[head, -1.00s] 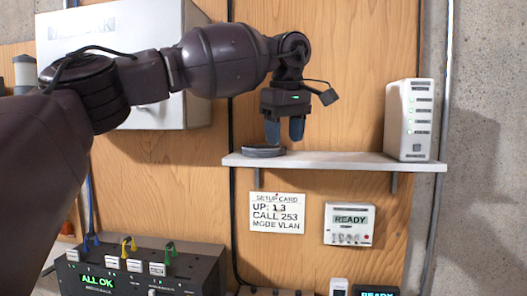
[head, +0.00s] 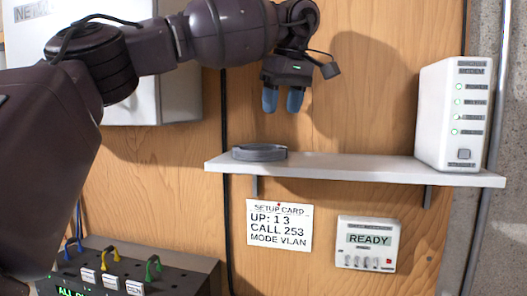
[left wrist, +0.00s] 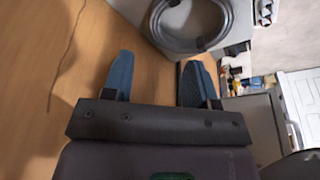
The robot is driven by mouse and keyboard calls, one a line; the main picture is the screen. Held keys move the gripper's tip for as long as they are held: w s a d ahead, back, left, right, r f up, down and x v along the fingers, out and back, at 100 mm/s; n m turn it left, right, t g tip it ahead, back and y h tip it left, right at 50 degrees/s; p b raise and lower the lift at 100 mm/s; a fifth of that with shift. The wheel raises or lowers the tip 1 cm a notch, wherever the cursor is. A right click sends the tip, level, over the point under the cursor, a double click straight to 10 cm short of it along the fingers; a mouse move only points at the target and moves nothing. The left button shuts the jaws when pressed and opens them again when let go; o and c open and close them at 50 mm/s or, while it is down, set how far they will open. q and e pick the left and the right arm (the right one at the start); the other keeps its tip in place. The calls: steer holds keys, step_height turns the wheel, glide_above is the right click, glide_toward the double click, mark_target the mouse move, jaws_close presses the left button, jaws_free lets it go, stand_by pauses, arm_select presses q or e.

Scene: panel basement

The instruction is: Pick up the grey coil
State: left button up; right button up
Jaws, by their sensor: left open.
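The grey coil (head: 259,153) lies flat near the left end of the white wall shelf (head: 350,169). In the left wrist view the coil (left wrist: 222,38) shows as a ring of cable at the top, beyond the fingertips. My left gripper (head: 282,101) hangs above the coil and slightly to its right, with its blue fingers pointing down. Its fingers (left wrist: 158,75) are apart and nothing is between them. There is a clear gap between the fingertips and the coil. My right gripper is not in view.
A white modem-like box (head: 452,115) stands at the shelf's right end. The shelf between it and the coil is clear. Below hang a setup card (head: 279,225) and a READY panel (head: 367,244). A grey cabinet (head: 150,90) is at left, above a black switch box (head: 125,270).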

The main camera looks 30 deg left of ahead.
mark_target(279, 145)
arm_select(q)
steer(key=x, duration=0.3)
steer(key=shift+a+f, duration=0.1)
steer(key=shift+f, duration=0.05)
steer(key=shift+w+f, duration=0.15)
steer(key=shift+f, duration=0.25)
steer(key=x, duration=0.2)
steer(key=p+x, duration=0.1)
steer(key=x, duration=0.1)
steer(key=shift+w+d+f, duration=0.15)
steer(key=shift+w+d, duration=0.05)
steer(key=shift+d, duration=0.1)
steer(key=shift+f, duration=0.25)
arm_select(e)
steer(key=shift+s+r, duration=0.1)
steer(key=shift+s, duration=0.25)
arm_select(q)
jaws_close()
steer(key=shift+r, duration=0.1)
